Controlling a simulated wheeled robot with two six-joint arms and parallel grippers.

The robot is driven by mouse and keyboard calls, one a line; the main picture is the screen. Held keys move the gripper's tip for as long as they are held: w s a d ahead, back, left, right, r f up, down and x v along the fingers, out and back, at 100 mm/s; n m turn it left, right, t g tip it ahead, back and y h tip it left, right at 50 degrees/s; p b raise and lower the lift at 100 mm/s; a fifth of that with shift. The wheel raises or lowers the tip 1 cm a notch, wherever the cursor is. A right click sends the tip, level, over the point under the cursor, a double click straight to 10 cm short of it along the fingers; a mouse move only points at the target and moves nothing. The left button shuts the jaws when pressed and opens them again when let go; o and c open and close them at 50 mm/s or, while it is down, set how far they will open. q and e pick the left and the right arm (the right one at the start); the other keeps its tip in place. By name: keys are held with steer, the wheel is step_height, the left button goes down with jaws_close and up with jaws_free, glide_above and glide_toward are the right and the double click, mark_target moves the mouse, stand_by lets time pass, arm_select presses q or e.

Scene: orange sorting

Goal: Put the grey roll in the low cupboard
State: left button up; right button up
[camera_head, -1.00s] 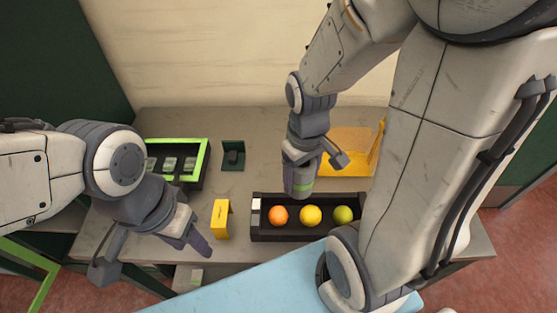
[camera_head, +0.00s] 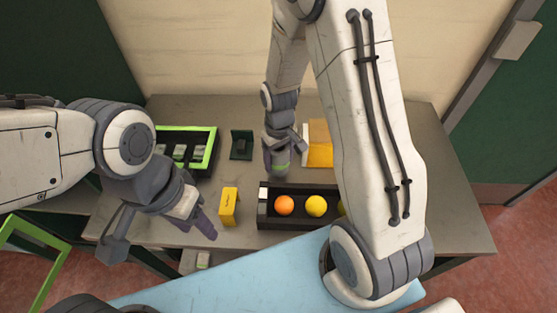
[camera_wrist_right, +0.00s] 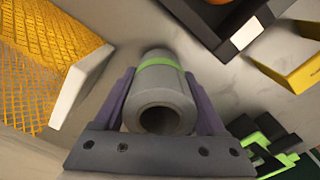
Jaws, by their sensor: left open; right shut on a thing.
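The grey roll (camera_wrist_right: 163,95) has a green band and a hollow end, and sits between the purple fingers of my right gripper (camera_wrist_right: 165,100) in the right wrist view. In the head view the roll (camera_head: 281,158) is behind the black tray, with my right gripper (camera_head: 277,150) around it. Its height above the table is hard to tell. My left gripper (camera_head: 198,220) is open and empty near the table's front edge, beside a yellow box. I cannot make out the low cupboard for certain; the space under the table is mostly hidden.
The black tray (camera_head: 290,222) holds an orange ball (camera_head: 284,206) and a yellow ball (camera_head: 316,206). A yellow box (camera_head: 229,207) stands left of it. A green-rimmed crate (camera_head: 212,150), a dark green holder (camera_head: 241,145) and a yellow mesh bin (camera_head: 319,150) are further back. The table's right side is clear.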

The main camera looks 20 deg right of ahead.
steer(key=shift+f, duration=0.65)
steer(key=shift+f, duration=0.25)
steer(key=o, duration=1.4)
steer(key=shift+r, duration=0.1)
